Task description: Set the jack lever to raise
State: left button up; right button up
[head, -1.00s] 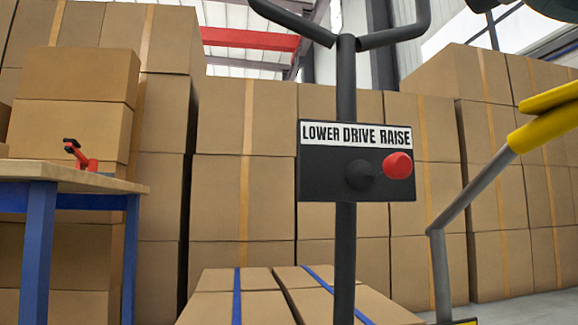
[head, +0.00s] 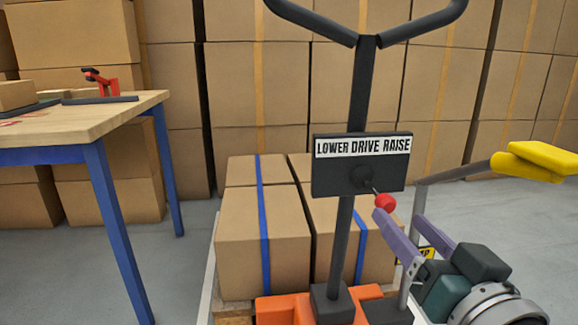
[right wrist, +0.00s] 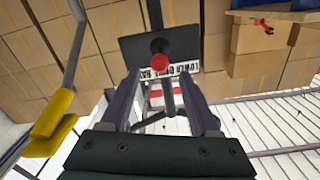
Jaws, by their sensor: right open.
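The jack's control panel (head: 330,180) is a black box on the dark handle post, labelled LOWER, DRIVE, RAISE. Its lever has a round red knob (head: 385,203) on a thin rod from a black pivot. The knob stands out to the lower right of the pivot, on the RAISE side of the picture. My right gripper (head: 399,218) is open and just right of and below the knob. In the right wrist view the red knob (right wrist: 159,63) lies centred just beyond the open fingertips (right wrist: 160,79); I cannot tell whether they touch it. My left gripper is out of view.
The handle bars (head: 365,40) spread above the panel. A strapped carton load (head: 262,235) sits behind the orange jack base (head: 285,308). A yellow-padded bar (head: 535,160) is at right. A workbench (head: 100,115) with a red clamp (head: 107,85) stands at left. Stacked cartons fill the background.

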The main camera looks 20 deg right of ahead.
aim_at(376, 190)
jog(key=b+x, duration=0.3)
jog(key=x, duration=0.5)
jog(key=shift+w+f, duration=0.1)
jog(key=shift+w, duration=0.25)
jog(key=shift+w+d, duration=0.15)
jog(key=shift+w, duration=0.3)
grip_shut()
dwell(0.6)
